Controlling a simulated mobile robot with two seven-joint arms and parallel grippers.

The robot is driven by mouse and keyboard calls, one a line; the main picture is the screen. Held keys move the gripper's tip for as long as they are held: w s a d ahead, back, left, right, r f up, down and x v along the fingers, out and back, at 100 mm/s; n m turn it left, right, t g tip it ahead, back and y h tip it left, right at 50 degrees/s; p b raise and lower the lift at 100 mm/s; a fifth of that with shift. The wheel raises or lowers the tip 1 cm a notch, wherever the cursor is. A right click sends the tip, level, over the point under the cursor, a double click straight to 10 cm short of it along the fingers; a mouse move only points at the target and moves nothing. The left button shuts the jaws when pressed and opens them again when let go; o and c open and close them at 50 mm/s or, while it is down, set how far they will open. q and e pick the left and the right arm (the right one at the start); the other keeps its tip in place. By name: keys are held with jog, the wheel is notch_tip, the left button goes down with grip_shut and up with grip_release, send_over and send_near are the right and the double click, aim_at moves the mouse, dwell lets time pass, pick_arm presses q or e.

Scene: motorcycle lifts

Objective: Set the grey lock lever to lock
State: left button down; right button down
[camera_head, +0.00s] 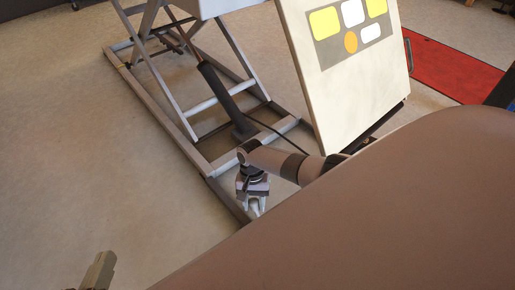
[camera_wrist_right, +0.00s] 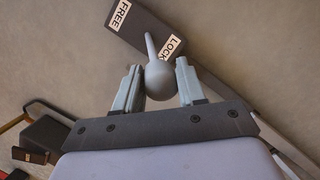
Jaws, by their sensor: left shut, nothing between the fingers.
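The grey lock lever (camera_wrist_right: 158,74) shows in the right wrist view, with a round knob and a thin stem pointing up toward a dark plate (camera_wrist_right: 150,28). The plate carries a FREE label (camera_wrist_right: 121,13) and a LOCK label (camera_wrist_right: 172,46); the stem's tip lies between them. My right gripper (camera_wrist_right: 158,66) is open, with one finger on each side of the knob and a narrow gap visible on both sides. In the head view, my right gripper (camera_head: 253,207) points down beside the lift's base frame; the lever cannot be made out there. My left gripper (camera_head: 98,272) is shut and empty at the lower left.
The lift's base frame (camera_head: 158,108) and crossed legs stand at upper left. A pale panel with coloured buttons (camera_head: 345,75) stands close to my right arm. A red mat (camera_head: 450,70) lies at the right. The floor at left is clear.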

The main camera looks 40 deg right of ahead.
jog(key=shift+w+a+f, duration=0.1)
jog(key=shift+w+a, duration=0.15)
jog(key=shift+w, duration=0.45)
pick_arm(q)
jog(key=shift+w+a, duration=0.15)
jog(key=shift+w, duration=0.25)
pick_arm(e)
jog(key=shift+w, duration=0.15)
jog(key=shift+w+a, duration=0.1)
jog(key=c, duration=0.7)
grip_release()
jog(key=shift+s, duration=0.2)
